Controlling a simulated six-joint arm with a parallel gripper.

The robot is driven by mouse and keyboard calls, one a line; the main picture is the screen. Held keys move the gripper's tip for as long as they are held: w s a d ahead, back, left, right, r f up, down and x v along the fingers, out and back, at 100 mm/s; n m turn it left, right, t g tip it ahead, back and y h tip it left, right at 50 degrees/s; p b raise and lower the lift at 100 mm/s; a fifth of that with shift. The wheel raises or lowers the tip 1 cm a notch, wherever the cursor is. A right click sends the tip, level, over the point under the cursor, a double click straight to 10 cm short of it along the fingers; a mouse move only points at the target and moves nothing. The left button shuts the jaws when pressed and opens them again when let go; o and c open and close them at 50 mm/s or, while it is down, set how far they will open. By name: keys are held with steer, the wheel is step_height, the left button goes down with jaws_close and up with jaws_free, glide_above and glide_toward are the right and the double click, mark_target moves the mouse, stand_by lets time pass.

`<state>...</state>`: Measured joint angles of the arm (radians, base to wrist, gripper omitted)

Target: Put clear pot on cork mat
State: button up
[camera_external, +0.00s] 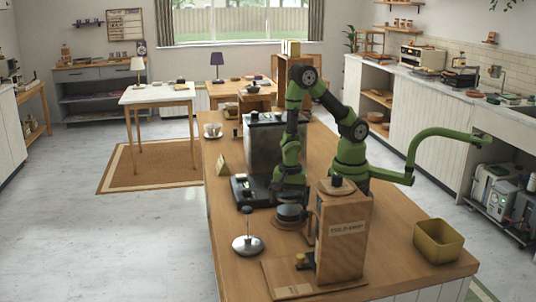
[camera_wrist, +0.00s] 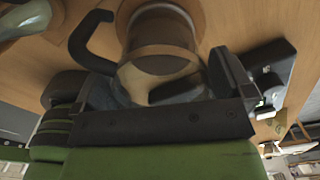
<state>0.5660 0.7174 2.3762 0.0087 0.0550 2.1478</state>
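The clear pot (camera_wrist: 165,60) fills the middle of the wrist view, glass with a brownish band. It also shows small in the external view (camera_external: 289,217), low at the wooden counter below my gripper (camera_external: 290,195). In the wrist view my gripper (camera_wrist: 160,85) is right at the pot, with dark finger parts on both sides of it. A dark curved piece, perhaps the pot's handle, shows at upper left. Whether the fingers press on the glass is not clear.
The wooden tower (camera_external: 342,235) stands close in front of the pot on a wooden board. A round metal piece (camera_external: 248,245) lies at front left. A dark device (camera_external: 247,193) and a steel box (camera_external: 262,145) stand behind. A yellow bin (camera_external: 438,242) is at front right, with bare counter around it.

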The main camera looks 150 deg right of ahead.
steer(key=shift+r, duration=0.1)
step_height(320, 180, up, 12)
steer(key=s+a+r+n+t+y, duration=0.1)
steer(key=a+r+n, duration=0.5)
steer(key=n, duration=0.7)
steer(key=s+a+r+n+t+y, duration=0.1)
steer(key=s+a+r+n+t, duration=0.2)
steer(key=n, duration=1.1)
steer(key=a+r+t, duration=0.3)
steer(key=a, duration=0.2)
steer(key=shift+s+a+r+n, duration=0.2)
steer(key=shift+a+r+n, duration=0.1)
steer(key=shift+a+r, duration=0.1)
